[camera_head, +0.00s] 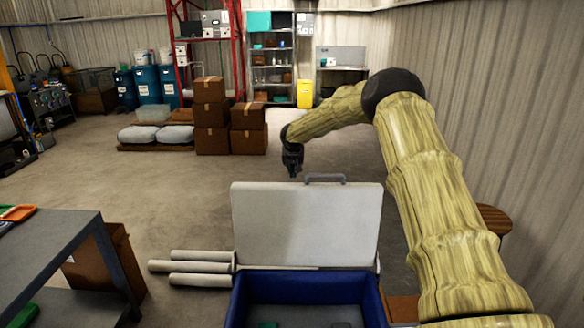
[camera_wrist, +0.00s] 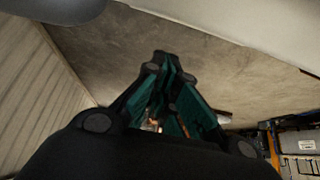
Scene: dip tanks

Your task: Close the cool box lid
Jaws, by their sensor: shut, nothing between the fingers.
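The cool box (camera_head: 308,281) is blue and stands at the bottom middle of the head view, with its inside showing. Its white lid (camera_head: 306,222) stands upright at the far side, with a grey handle (camera_head: 325,178) on the top edge. My gripper (camera_head: 293,173) hangs beyond the lid, just above and left of the handle in the picture; I see no contact. In the wrist view my gripper (camera_wrist: 165,62) has its fingers together with nothing between them. A pale flat surface at the top right of the wrist view may be the lid (camera_wrist: 270,20).
A grey table (camera_head: 50,250) stands at the left, with an orange tray (camera_head: 18,213) on it. White tubes (camera_head: 190,267) lie left of the lid. Stacked cardboard boxes (camera_head: 210,115) stand farther back. A corrugated wall rises at right. The floor behind the lid is clear.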

